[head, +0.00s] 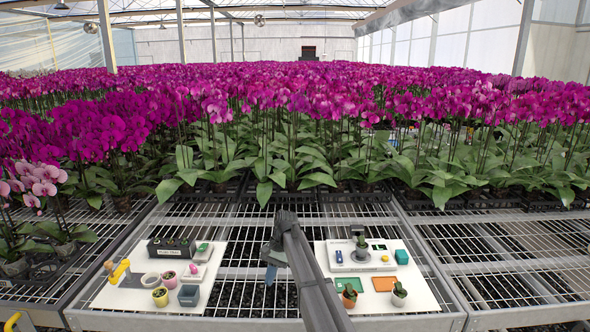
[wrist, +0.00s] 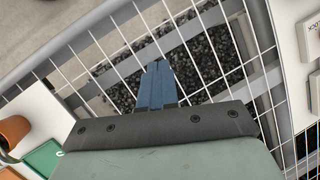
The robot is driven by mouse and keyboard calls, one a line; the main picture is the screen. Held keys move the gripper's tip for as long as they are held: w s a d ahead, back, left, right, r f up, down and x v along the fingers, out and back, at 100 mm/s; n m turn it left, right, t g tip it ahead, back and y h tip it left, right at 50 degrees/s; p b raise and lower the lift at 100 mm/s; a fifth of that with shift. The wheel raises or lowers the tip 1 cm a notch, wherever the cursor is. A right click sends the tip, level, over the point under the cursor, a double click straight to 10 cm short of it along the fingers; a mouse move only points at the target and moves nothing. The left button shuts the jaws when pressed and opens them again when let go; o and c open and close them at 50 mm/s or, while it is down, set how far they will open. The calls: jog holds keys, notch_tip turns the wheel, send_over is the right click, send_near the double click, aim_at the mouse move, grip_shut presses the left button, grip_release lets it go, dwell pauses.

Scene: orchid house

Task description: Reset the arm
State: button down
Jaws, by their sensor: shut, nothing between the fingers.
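My gripper (head: 270,274) hangs over the wire bench between the two white boards in the head view. In the wrist view its blue fingers (wrist: 156,87) are together with nothing between them. They point at the open wire mesh with dark gravel below. My grey arm reaches from the bottom of the head view up to a bend and down to the gripper. No object touches the fingers.
Dense orchids (head: 300,170) stand behind. Bare mesh lies between the boards.

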jog(key=s+a+f+m+g+y, duration=0.1)
jog(key=s+a+f+m+g, duration=0.1)
jog(key=s+a, duration=0.75)
jog(key=s+a+f+m+g, duration=0.15)
jog(key=s+a, duration=0.45)
jog(key=s, duration=0.7)
jog(key=s+d+f+n, duration=0.1)
jog(key=s+d+f, duration=0.3)
jog(key=d+f, duration=0.4)
jog(key=s+d+f+h, duration=0.1)
jog(key=s+d+f, duration=0.5)
jog(key=f, duration=0.4)
jog(key=s+d+f+n, duration=0.1)
jog(key=s+d+f, duration=0.2)
jog(key=d+f, duration=0.5)
jog(key=s+d+f+n+h, duration=0.1)
jog(key=s+d+f+n, duration=0.1)
jog(key=s+d+f, duration=0.3)
jog(key=s+d+f+n+h, duration=0.2)
jog(key=s+d+f, duration=0.4)
jog(key=s+d, duration=0.7)
jog(key=s+n, duration=0.1)
jog(key=s, duration=0.2)
jog(key=shift+s+d, duration=0.2)
jog(key=shift+d, duration=0.05)
